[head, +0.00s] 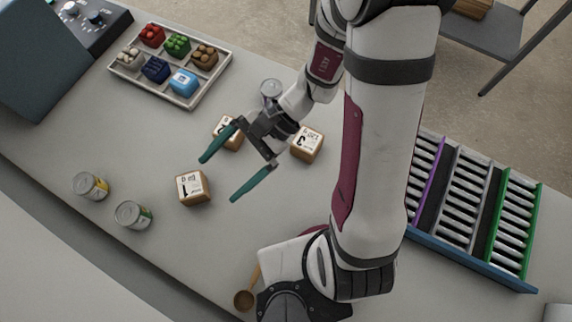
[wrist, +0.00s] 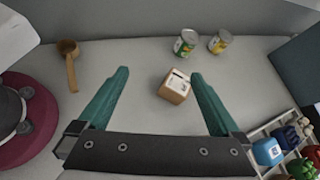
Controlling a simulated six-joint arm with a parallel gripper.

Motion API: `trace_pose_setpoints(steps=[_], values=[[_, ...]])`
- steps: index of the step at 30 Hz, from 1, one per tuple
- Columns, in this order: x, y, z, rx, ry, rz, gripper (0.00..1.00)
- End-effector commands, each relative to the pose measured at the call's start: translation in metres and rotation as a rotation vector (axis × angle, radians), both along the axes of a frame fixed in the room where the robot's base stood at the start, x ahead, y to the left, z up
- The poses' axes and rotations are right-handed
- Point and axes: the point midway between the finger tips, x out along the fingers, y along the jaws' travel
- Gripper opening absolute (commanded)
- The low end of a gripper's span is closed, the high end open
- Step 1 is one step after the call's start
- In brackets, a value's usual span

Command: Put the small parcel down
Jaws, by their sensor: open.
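Three small brown parcels with white printed labels are on the grey table in the head view. One parcel (head: 193,187) stands alone beyond my fingertips. A second parcel (head: 228,133) is partly hidden behind a finger, and a third parcel (head: 306,143) is to the right of my gripper. I cannot tell which is the task's small parcel. My gripper (head: 220,178) is open, its teal fingers spread with nothing between them. In the wrist view the gripper (wrist: 160,73) shows a lone parcel (wrist: 174,86) beyond the gap, apart from both fingers.
Two cans (head: 90,186) (head: 133,215) stand near the table's edge. A sectioned tray (head: 186,100) of small coloured items lies at the upper left. A wooden spoon (head: 245,298) lies at the bottom. A roller rack (head: 470,262) with coloured lanes is at the right.

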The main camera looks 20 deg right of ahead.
Motion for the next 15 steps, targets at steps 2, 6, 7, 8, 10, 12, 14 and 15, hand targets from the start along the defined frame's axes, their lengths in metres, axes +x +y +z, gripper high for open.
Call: trace_pose_setpoints(steps=[2, 6, 7, 8, 10, 12, 14, 15], values=[[-0.025, -0.013, 0.032, -0.125, -0.141, 0.169, 1.00], [-0.063, -0.054, 0.062, -0.411, -0.364, 0.386, 1.00], [-0.068, -0.063, 0.066, -0.468, -0.406, 0.413, 1.00], [-0.072, -0.071, 0.069, -0.520, -0.442, 0.434, 1.00], [-0.077, -0.087, 0.075, -0.619, -0.508, 0.462, 1.00], [-0.080, -0.097, 0.079, -0.679, -0.547, 0.476, 1.00], [-0.081, -0.102, 0.080, -0.704, -0.562, 0.479, 1.00], [-0.081, -0.103, 0.081, -0.709, -0.565, 0.481, 1.00]])
